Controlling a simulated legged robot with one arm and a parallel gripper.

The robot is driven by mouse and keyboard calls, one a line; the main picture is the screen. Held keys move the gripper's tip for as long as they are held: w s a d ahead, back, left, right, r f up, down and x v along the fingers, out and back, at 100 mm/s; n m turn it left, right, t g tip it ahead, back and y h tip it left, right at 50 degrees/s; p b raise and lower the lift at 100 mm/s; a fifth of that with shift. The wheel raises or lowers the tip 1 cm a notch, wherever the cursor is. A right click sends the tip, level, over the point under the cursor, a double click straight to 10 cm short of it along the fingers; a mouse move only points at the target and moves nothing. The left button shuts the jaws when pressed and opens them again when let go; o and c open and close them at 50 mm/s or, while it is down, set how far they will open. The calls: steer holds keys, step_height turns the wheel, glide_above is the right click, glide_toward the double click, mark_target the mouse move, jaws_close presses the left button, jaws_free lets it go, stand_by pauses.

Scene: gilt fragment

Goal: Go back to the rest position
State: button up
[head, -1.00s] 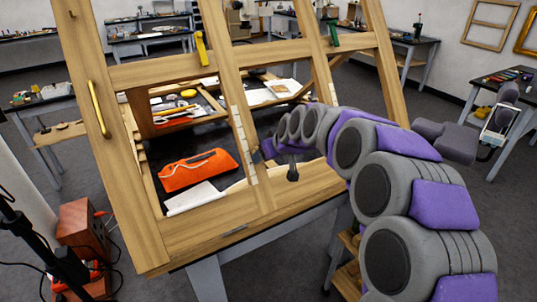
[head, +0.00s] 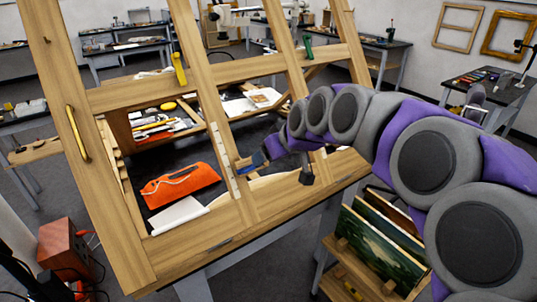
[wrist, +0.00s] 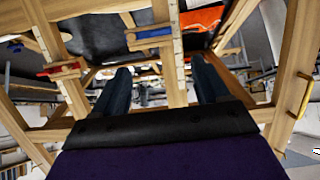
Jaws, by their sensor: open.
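My gripper (wrist: 160,85) shows in the wrist view with its two dark fingers spread apart and nothing between them. In the head view my grey and purple arm reaches in from the right, and its end lies in front of the wooden frame's lower right part. The fingertips are hard to make out there. The wooden frame (head: 105,215) stands tilted over a dark worktable. It also shows in the wrist view (wrist: 75,90), where its bars rise on both sides of the fingers.
An orange pouch (head: 180,185) and a white sheet (head: 178,215) lie on the worktable behind the frame. Paintings (head: 375,245) stand in a wooden rack at the lower right. A reddish-brown box (head: 68,250) stands at the lower left.

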steer(key=s+d+f+m+g+h, duration=0.1)
steer(key=s+d+f+m+g, duration=0.1)
steer(key=s, duration=1.1)
steer(key=s+d+f+m+g+h, duration=0.2)
steer(key=s+d+f+g, duration=0.2)
steer(key=s, duration=0.9)
steer(key=s+d+f+m+g+h, duration=0.1)
steer(key=s+d+f+m+g, duration=0.2)
steer(key=s, duration=1.1)
steer(key=d+f, duration=0.3)
steer(key=f, duration=0.2)
steer(key=shift+d+f+h, duration=0.3)
steer(key=shift+f+h, duration=0.1)
